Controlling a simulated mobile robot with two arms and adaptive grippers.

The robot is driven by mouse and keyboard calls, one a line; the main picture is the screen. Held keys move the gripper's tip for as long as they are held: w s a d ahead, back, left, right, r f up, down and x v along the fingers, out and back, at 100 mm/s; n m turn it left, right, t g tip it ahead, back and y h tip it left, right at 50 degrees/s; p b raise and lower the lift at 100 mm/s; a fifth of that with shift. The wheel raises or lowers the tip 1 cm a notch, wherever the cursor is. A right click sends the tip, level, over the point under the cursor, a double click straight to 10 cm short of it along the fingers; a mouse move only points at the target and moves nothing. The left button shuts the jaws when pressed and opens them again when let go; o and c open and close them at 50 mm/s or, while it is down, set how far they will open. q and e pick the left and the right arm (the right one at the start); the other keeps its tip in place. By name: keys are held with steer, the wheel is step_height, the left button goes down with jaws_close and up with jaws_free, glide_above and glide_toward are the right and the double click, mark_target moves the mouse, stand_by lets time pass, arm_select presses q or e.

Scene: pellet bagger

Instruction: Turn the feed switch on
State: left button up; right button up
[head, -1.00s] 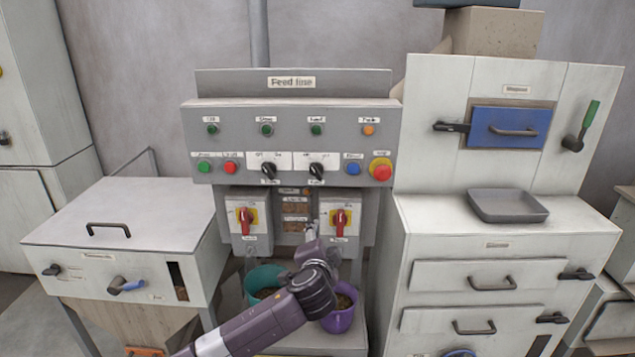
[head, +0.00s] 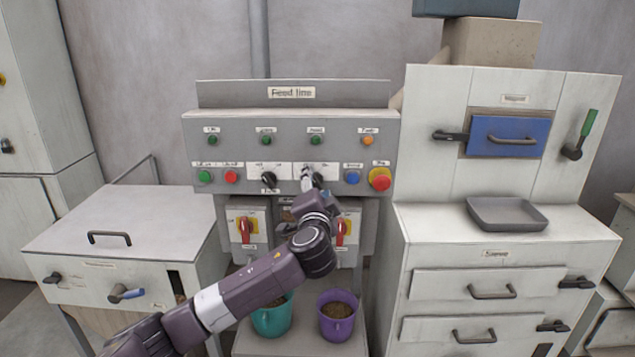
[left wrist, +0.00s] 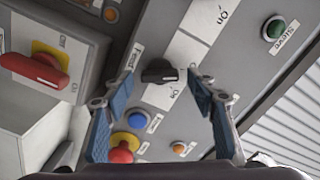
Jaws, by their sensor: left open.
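The feed switch is a black rotary knob (head: 318,180) on the right of the white plates on the grey Feed line panel (head: 291,115). In the left wrist view the knob (left wrist: 159,75) sits beside a "Feed" label, with an "On" mark close by. My left gripper (head: 307,181) is at the panel front, partly covering the knob in the head view. In the left wrist view its blue-padded fingers (left wrist: 161,84) are open, one on each side of the knob, with visible gaps. I cannot tell how deep the tips reach. My right gripper is not in view.
A second black knob (head: 268,180) is to the left. A blue button (head: 352,177) and red emergency stop (head: 380,178) are close on the right. Red-handled switches (head: 246,229) are below. Teal (head: 272,320) and purple (head: 337,318) buckets stand under the panel.

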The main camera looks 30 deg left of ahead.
arm_select(q)
steer(key=shift+w, duration=0.15)
steer(key=shift+c, duration=0.3)
steer(key=c, duration=1.1)
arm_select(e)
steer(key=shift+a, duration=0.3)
